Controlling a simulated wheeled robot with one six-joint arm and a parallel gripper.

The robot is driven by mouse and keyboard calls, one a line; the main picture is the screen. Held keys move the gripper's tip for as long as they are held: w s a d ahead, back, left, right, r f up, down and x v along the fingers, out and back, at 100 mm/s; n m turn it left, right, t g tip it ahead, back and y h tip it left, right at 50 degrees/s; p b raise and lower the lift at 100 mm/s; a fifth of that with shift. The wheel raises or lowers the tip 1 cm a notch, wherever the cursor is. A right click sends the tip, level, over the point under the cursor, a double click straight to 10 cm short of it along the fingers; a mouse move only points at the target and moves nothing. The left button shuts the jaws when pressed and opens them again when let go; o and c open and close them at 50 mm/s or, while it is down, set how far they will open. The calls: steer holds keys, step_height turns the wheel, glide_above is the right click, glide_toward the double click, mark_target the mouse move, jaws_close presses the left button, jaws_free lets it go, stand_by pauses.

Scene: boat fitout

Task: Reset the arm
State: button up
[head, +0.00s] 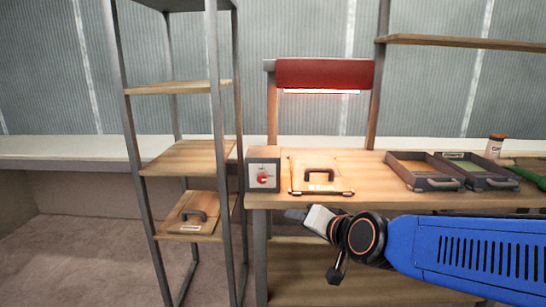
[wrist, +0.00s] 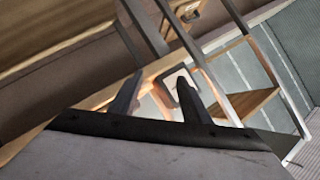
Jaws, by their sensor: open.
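My arm reaches in from the right in the head view, blue with a dark wrist joint. My gripper (wrist: 155,95) shows in the wrist view with its two dark fingers spread apart and nothing between them that it holds. In the head view the hand end is low, in front of the workbench (head: 375,170). The fingertips are hard to make out there.
On the bench stand a switch box (head: 263,180) with a red knob, a wooden panel with a handle (head: 318,170), two trays (head: 425,183) (head: 478,183) and a jar (head: 494,146). A metal-framed shelf (head: 180,155) stands left, holding another handled panel (head: 188,228).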

steer(key=s+d+f+n+g+h, duration=0.1)
steer(key=s+d+f+g+h, duration=0.2)
steer(key=s+d, duration=0.7)
steer(key=s+d+f+n+g+h, duration=0.2)
steer(key=s+d+f+g, duration=0.2)
steer(key=s+d, duration=0.7)
steer(key=shift+d+f+n+h, duration=0.2)
steer(key=shift+f+n+h, duration=0.15)
steer(key=shift+f, duration=0.45)
